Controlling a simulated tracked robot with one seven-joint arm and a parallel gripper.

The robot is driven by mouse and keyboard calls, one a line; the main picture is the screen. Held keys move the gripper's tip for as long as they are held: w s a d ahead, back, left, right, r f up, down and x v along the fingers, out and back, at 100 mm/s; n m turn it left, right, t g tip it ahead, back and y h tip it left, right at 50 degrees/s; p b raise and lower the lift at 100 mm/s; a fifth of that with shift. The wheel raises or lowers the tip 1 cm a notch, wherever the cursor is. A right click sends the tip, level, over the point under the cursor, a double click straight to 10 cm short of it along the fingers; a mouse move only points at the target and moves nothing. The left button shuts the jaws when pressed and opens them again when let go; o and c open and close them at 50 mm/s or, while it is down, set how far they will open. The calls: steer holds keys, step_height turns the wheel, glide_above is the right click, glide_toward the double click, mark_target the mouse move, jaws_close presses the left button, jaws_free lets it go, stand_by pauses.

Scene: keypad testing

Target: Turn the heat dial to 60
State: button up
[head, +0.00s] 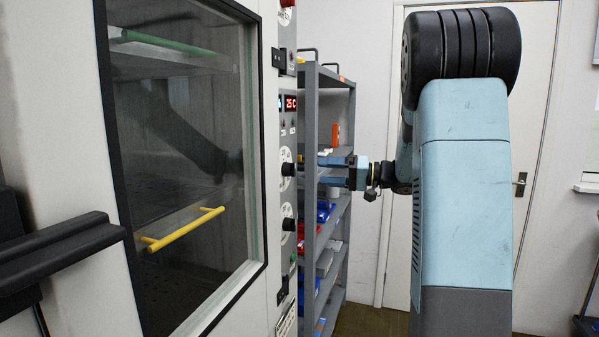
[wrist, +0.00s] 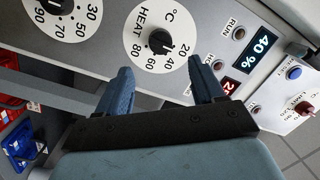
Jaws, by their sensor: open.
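The heat dial shows in the wrist view as a white round plate (wrist: 143,58) marked HEAT, with a black knob (wrist: 160,42) at its centre. The numbers 20, 40, 60 and 80 ring the knob; I cannot tell for sure which one it points to. In the head view the dial (head: 286,156) is the upper one on the panel's right edge, seen at a steep angle. My gripper (wrist: 161,65) is open and empty, its two blue fingers reaching toward the dial on either side of the knob, apart from it. In the head view my gripper (head: 319,171) is level with the knob.
A second dial (wrist: 62,12) lies beside the heat dial. A blue display (wrist: 261,48) reads 40 %; a red display (head: 291,103) reads 25 C. A grey shelf (head: 310,200) with bins stands behind my gripper.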

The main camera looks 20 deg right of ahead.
mark_target(290, 170)
steer(key=x, duration=0.9)
steer(key=shift+c, duration=0.3)
